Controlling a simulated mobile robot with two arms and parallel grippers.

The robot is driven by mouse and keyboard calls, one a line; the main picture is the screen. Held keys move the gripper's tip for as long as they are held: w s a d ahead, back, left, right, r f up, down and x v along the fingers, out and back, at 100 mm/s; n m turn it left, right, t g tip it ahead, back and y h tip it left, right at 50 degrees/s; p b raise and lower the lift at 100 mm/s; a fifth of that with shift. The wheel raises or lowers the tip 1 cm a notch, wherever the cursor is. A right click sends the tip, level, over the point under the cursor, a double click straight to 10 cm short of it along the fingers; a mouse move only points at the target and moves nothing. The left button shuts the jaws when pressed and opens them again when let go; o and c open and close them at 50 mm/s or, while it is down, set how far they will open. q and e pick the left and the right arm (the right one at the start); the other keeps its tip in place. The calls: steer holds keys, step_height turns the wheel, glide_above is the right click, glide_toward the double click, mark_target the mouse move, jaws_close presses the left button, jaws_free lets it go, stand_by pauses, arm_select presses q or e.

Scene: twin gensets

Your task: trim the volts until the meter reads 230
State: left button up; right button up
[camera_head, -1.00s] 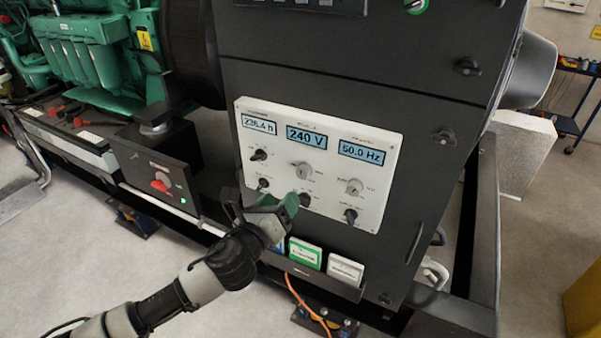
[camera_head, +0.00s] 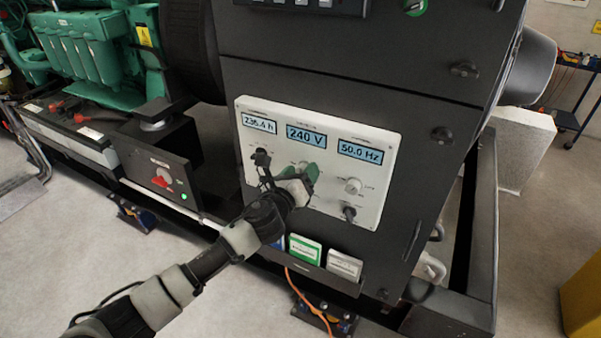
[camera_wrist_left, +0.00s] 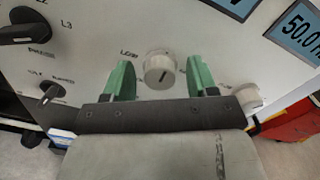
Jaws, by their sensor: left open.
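The white control panel (camera_head: 390,150) is on the dark cabinet. Its middle display (camera_head: 306,136) reads 240 V. My left gripper (camera_head: 290,174) is in front of the panel below that display, open, with green fingers. In the left wrist view the fingers (camera_wrist_left: 160,78) stand on either side of a pale round knob (camera_wrist_left: 159,69), with a gap on each side. In the head view the gripper mostly hides this knob. A second pale knob (camera_head: 353,186) is to its right and also shows in the wrist view (camera_wrist_left: 247,96). My right gripper is not in view.
Other displays read about 236.4 h (camera_head: 259,124) and 50.0 Hz (camera_head: 360,152). Black selector knobs (camera_head: 261,157) (camera_head: 349,212) sit around the pale knobs. A holder with cards (camera_head: 305,250) is below the panel. A red switch (camera_head: 163,178) is on a box at left.

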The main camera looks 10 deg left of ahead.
arm_select(q)
steer(key=shift+c, duration=0.5)
steer(key=c, duration=0.8)
steer(key=shift+c, duration=0.2)
steer(key=shift+n, duration=0.4)
steer(key=shift+a+r+n+p, duration=0.1)
steer(key=shift+n+p, duration=0.4)
steer(key=shift+n, duration=6.4)
